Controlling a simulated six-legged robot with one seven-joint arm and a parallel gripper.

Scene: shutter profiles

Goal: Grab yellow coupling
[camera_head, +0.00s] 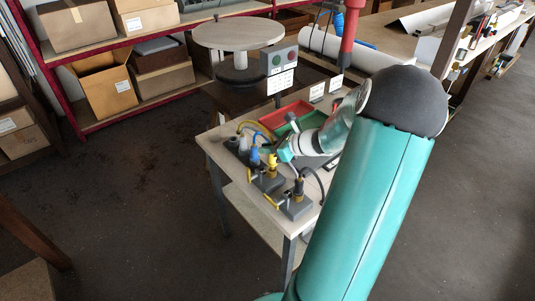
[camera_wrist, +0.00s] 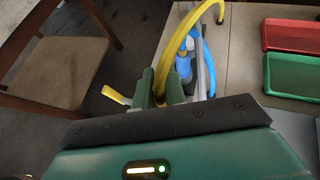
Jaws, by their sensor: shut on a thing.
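My gripper (camera_head: 284,151) is low over the bench among the couplings, its jaws at the yellow coupling (camera_head: 272,161). In the wrist view the green fingers of my gripper (camera_wrist: 161,91) are shut around the lower end of the yellow hose (camera_wrist: 163,67), where the coupling sits. The coupling body is mostly hidden by the fingers and my gripper housing. A yellow tab (camera_wrist: 115,95) shows just left of the fingers. A blue coupling (camera_wrist: 184,62) with a blue hose stands close behind the fingers; it also shows in the head view (camera_head: 255,155).
Another coupling on a grey block (camera_head: 297,205) stands near the bench front. Red and green trays (camera_head: 287,115) lie behind my gripper. A post with a button box (camera_head: 279,61) rises at the bench's back. A round table (camera_head: 238,34) stands behind. Floor at left is clear.

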